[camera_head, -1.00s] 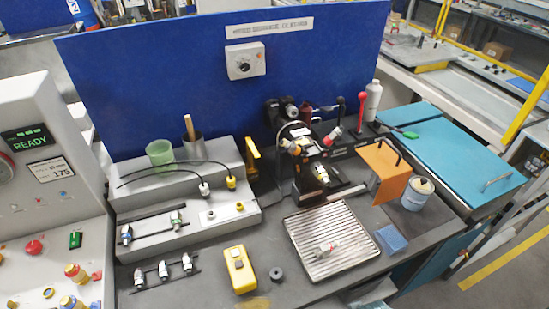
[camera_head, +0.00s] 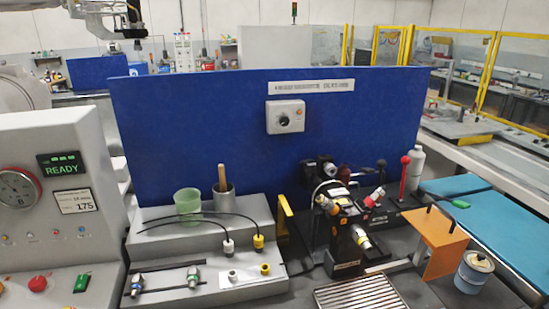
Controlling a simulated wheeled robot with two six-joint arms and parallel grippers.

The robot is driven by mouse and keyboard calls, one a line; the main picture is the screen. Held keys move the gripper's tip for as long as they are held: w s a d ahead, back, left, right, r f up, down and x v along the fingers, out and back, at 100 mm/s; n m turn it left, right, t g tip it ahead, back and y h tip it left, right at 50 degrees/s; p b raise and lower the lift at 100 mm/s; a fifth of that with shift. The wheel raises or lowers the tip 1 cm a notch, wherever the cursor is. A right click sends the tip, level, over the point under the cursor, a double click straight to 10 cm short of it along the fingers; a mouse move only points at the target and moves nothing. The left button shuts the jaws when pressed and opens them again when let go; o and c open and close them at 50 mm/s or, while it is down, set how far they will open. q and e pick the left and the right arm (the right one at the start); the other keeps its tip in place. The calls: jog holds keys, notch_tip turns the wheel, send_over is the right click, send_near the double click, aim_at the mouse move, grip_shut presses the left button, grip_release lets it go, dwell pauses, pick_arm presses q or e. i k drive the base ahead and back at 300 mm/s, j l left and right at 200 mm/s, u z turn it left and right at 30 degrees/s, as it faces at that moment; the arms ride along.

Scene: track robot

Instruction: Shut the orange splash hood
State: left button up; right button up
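The orange splash hood (camera_head: 440,250) is at the right of the bench. It is a bent orange sheet, with a flatter top and a face dropping toward me. A black handle (camera_head: 441,213) stands on its top. The hood sits to the right of the black machine (camera_head: 345,240), whose tooling shows uncovered. The hood's hinge or mount is hard to make out. Neither of my grippers is in view, and nothing touches the hood.
A blue-grey can (camera_head: 473,272) stands right of the hood. A ribbed metal tray (camera_head: 360,296) lies in front. A red-knobbed lever (camera_head: 404,175) and white bottle (camera_head: 415,168) stand behind. A tall blue panel (camera_head: 210,130) closes the back. A robot arm (camera_head: 90,25) shows at top left.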

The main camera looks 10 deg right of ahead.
aim_at(448, 249)
jog(key=z, duration=1.25)
